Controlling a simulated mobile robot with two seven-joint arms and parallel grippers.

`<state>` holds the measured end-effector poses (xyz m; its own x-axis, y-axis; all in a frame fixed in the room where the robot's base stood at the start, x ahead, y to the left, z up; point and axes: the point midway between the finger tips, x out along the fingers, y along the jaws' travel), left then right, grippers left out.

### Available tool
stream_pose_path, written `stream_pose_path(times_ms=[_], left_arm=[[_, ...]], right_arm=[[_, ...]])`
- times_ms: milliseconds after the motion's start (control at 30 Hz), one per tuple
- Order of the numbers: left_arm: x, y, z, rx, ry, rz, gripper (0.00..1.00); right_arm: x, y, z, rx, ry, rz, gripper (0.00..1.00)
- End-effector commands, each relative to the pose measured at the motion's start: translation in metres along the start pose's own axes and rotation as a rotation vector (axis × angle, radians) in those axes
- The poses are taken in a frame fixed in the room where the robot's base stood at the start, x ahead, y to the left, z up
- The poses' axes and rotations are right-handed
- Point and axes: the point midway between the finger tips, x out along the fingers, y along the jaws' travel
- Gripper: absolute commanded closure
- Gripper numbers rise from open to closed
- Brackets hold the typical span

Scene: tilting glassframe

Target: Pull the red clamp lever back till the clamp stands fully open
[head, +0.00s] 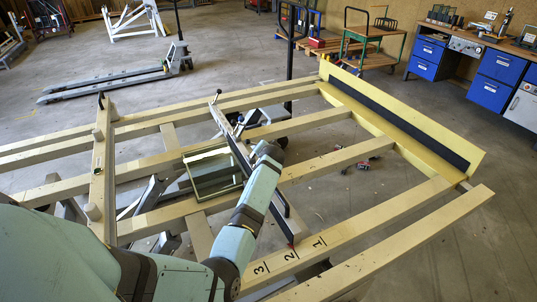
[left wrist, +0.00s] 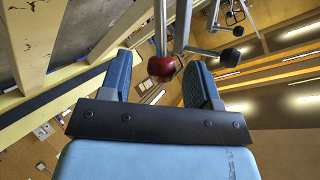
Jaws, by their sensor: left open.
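In the left wrist view the red ball knob (left wrist: 161,68) of the clamp lever sits on the end of a metal rod (left wrist: 161,25). It lies between the two blue-grey fingers of my left gripper (left wrist: 160,62), which are spread apart, with a gap visible on each side of the knob. In the head view my left gripper (head: 268,150) is over the tilting frame, beside a long dark bar (head: 232,140). The red knob cannot be made out there, apparently hidden by my gripper. My right gripper is not in view.
Wooden slats (head: 390,205) surround the arm, with a yellow stop board (head: 440,130) at the right edge. A dark green box-like part (head: 212,172) lies beside my forearm.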

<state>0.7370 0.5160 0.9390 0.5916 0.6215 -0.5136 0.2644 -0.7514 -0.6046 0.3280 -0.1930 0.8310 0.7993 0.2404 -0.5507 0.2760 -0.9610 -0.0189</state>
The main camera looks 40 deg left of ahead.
Motion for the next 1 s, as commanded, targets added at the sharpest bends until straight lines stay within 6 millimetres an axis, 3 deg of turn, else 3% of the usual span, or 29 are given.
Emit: stream_pose_path(times_ms=[300, 500, 700, 1000], left_arm=[[-0.073, 0.001, 0.001, -0.002, 0.001, 0.002, 0.44], [-0.105, 0.000, 0.001, -0.001, 0.000, 0.001, 0.44], [-0.117, 0.000, 0.001, -0.001, -0.001, 0.001, 0.44], [-0.117, 0.000, 0.000, -0.001, -0.001, 0.001, 0.44]], right_arm=[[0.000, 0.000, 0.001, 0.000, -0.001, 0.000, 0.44], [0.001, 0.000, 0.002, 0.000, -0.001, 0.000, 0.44], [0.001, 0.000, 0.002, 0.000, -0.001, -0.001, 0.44], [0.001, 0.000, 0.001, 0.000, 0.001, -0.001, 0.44]])
